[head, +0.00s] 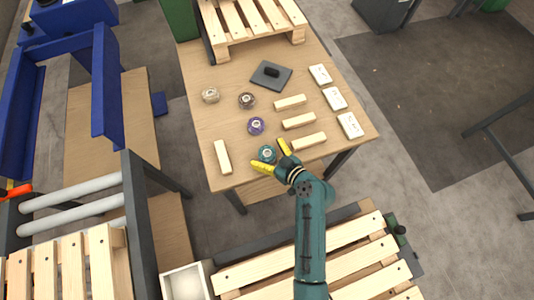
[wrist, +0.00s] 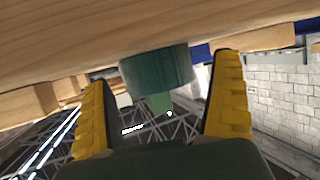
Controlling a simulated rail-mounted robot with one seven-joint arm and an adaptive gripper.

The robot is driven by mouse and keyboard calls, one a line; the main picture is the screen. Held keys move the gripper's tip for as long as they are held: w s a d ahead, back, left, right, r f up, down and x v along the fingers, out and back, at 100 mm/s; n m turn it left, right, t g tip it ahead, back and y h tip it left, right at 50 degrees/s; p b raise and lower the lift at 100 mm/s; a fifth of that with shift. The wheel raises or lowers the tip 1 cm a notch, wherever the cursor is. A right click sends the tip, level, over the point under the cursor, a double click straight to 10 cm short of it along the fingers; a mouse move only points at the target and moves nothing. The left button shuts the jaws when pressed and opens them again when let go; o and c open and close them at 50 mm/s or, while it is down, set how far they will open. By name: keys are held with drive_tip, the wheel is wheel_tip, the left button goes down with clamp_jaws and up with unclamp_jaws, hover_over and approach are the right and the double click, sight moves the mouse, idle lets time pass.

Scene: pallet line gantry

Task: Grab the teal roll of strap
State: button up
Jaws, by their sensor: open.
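The teal roll of strap (head: 267,154) lies on the wooden table (head: 205,130) near its front edge. It also shows in the wrist view (wrist: 157,72), where the table appears at the top, with a short green piece sticking out from the roll. My gripper (head: 268,153) is open, with its yellow fingers on either side of the roll. In the wrist view my gripper (wrist: 165,78) shows a gap between each finger and the roll. The roll's far side is hidden there.
A purple roll (head: 257,126) lies just behind the teal one, with brown (head: 247,100) and pale (head: 210,95) rolls farther back. Wooden blocks (head: 309,141) lie to the right, one block (head: 222,157) to the left. White labelled pieces (head: 350,125) line the right edge.

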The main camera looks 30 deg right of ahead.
drive_tip(key=c, duration=1.4)
